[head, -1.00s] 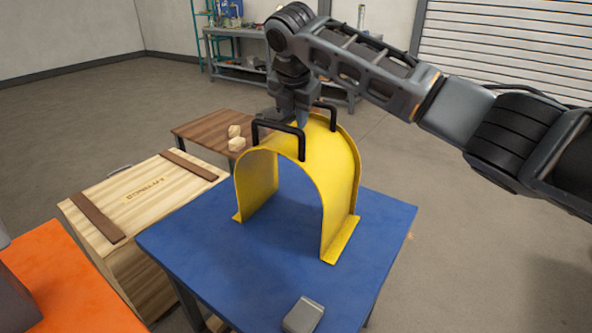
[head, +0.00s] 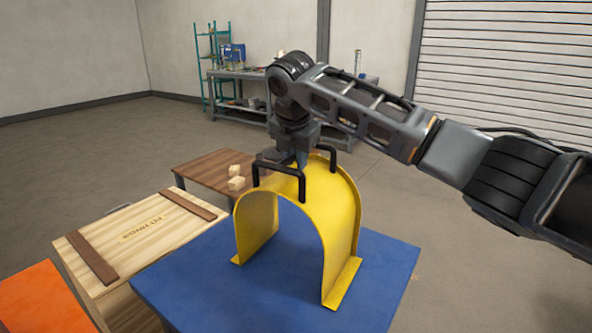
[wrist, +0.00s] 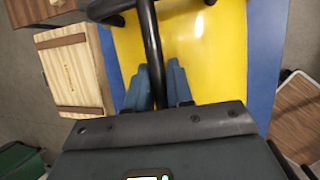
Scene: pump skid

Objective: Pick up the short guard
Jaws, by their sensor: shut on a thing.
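The short guard (head: 340,205) is a yellow arch with flanged feet and two black handles on its top. It stands upright, its feet appearing to rest on the blue table (head: 190,285). My gripper (head: 302,160) is over the top of the arch, pointing down behind the front handle (head: 280,167). In the wrist view, the fingers of my gripper (wrist: 158,88) are shut on a black handle bar (wrist: 151,45), with the yellow guard (wrist: 205,50) below. The gripped handle looks like the rear one (head: 333,158), partly hidden by my gripper.
A low brown table (head: 205,172) with small wooden blocks (head: 236,182) is behind. A grey workbench (head: 240,90) stands farther back.

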